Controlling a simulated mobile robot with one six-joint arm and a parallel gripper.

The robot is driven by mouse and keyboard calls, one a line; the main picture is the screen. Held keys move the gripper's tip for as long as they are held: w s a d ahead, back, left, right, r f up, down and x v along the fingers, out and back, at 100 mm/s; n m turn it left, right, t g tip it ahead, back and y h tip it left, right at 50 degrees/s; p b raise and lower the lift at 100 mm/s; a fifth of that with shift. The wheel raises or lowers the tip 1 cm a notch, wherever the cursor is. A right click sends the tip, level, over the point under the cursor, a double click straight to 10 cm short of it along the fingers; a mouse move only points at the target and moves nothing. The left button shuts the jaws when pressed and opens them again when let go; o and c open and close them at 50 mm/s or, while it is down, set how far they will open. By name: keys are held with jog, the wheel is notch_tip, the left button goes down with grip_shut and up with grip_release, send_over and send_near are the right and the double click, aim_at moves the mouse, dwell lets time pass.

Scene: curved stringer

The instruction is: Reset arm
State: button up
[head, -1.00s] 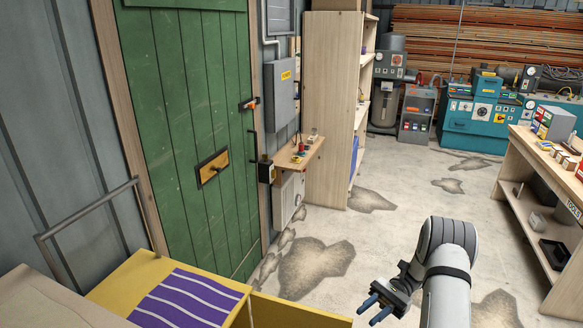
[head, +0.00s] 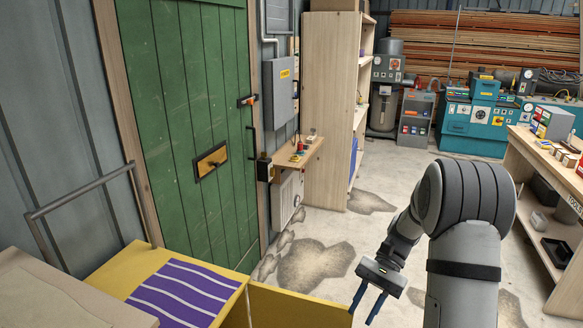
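My gripper (head: 367,303) shows in the lower middle of the head view, at the end of my arm, which rises from the bottom right. Its two blue-tipped fingers are spread apart and point down, with nothing between them. It hangs in front of the concrete floor, just right of the yellow cart's corner in the picture. No object is held.
A yellow cart (head: 300,303) with a purple striped cloth (head: 183,290) and a cardboard box (head: 50,295) stands at lower left. A green door (head: 190,120) is behind it. A wooden workbench (head: 545,205) stands at right. Stained floor (head: 385,230) lies open between.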

jog(key=s+a+f+n+t+h+b, duration=0.1)
jog(key=s+f+n+t+h+b, duration=0.2)
jog(key=s+n+t+h+b, duration=0.4)
jog(key=shift+s+a+t+b, duration=0.15)
jog(key=shift+s+t+b, duration=2)
jog(key=shift+s, duration=1.55)
jog(key=shift+f+g+b, duration=0.1)
jog(key=shift+g+b, duration=0.25)
